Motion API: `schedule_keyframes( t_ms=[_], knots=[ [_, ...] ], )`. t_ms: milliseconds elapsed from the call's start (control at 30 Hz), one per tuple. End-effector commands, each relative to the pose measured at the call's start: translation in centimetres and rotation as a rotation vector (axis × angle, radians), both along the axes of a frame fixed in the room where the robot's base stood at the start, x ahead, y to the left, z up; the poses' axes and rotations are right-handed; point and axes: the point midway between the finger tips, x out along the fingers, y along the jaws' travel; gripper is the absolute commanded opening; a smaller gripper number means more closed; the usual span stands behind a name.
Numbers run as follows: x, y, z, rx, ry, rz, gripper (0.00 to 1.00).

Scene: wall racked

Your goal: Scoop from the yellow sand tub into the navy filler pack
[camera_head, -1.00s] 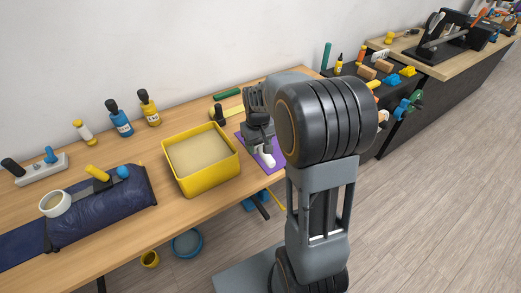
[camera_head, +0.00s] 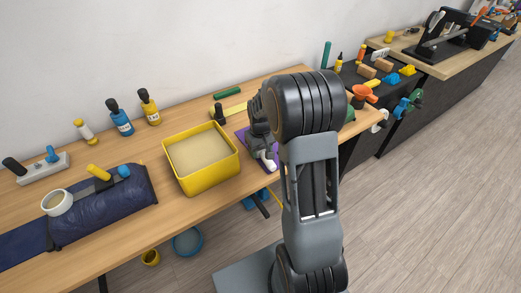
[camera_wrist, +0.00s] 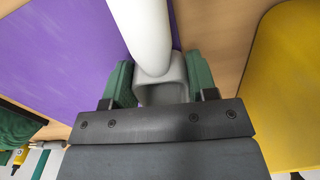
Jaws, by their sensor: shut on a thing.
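The yellow sand tub (camera_head: 208,182), full of pale sand (camera_head: 197,154), stands on the bench left of my gripper. Its yellow wall shows at the right of the wrist view (camera_wrist: 295,85). The navy filler pack (camera_head: 105,215) lies at the bench's left, with a pale round collar (camera_head: 57,203) at its left end. My gripper (camera_wrist: 160,88) is shut on a white-grey tool, seemingly the scoop (camera_wrist: 145,25), held between green fingers over or beside the purple mat (camera_wrist: 60,55). The tool's white end shows in the head view (camera_head: 269,164). Its far end is cut off in the wrist view.
Blue (camera_head: 120,117) and yellow (camera_head: 149,107) bottles stand along the wall. A green bar (camera_head: 227,93) lies behind the tub. Bench space between pack and tub is clear.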

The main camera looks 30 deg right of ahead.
Motion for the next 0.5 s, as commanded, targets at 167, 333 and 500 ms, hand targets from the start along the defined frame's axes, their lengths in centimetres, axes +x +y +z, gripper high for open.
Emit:
schedule_keyframes(
  t_ms=[167,333,500],
  knots=[
    [-0.01,0.01,-0.44,0.000,0.000,0.000,0.29],
    [-0.01,0.01,-0.27,0.000,0.000,0.000,0.69],
    [-0.01,0.01,-0.26,0.000,0.000,0.000,0.78]
  ],
)
